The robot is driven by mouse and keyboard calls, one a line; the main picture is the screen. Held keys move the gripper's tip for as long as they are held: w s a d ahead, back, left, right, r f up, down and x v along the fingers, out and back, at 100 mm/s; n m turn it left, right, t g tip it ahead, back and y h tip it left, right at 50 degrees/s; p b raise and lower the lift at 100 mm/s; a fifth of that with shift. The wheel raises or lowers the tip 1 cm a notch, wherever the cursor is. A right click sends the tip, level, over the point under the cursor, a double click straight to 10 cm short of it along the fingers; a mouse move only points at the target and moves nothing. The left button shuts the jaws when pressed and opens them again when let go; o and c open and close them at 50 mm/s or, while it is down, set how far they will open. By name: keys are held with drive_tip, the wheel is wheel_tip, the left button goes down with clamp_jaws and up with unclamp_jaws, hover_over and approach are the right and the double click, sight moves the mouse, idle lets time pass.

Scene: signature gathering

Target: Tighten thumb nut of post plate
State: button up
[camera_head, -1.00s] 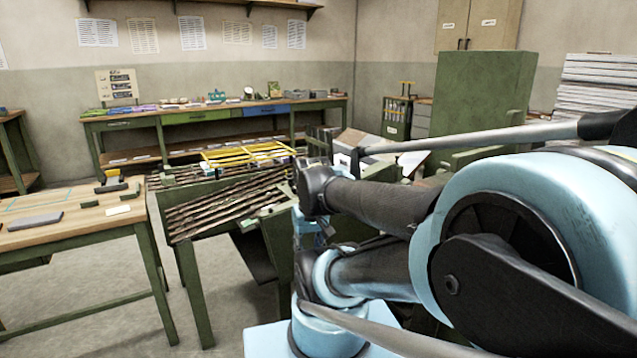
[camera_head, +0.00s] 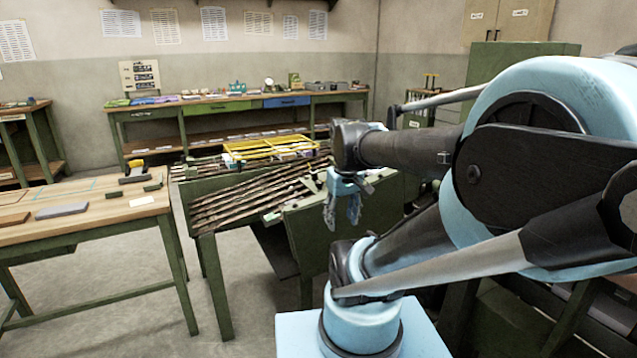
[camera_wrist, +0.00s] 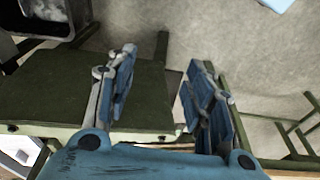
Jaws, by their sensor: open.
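I cannot make out the thumb nut or the post plate in either view. My gripper (camera_head: 343,212) hangs downward in the head view, in front of a green stand with slanted brown bars (camera_head: 250,195). In the wrist view my gripper (camera_wrist: 163,65) has its two blue-grey fingers spread apart, with nothing between them. Behind the fingers is a flat green panel (camera_wrist: 60,95).
A wooden table (camera_head: 95,215) at the left carries a grey slab (camera_head: 62,210) and small tools. A yellow frame (camera_head: 265,148) lies behind the slanted bars. A long bench (camera_head: 215,101) lines the back wall.

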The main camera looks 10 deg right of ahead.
drive_tip(key=w+r+n, duration=0.3)
drive_tip(key=w+r, duration=0.2)
drive_tip(key=w, duration=0.4)
drive_tip(key=w+r+n, duration=0.3)
drive_tip(key=w+r, duration=0.2)
drive_tip(key=w, duration=0.3)
drive_tip(key=n+g, duration=0.1)
drive_tip(key=n, duration=0.6)
hover_over(319, 182)
drive_tip(key=s, duration=0.1)
drive_tip(key=f, duration=1)
drive_tip(key=w+f, duration=0.1)
drive_tip(key=f, duration=0.4)
drive_tip(key=shift+f, duration=0.4)
drive_tip(key=shift+c, duration=0.3)
drive_tip(key=c, duration=1)
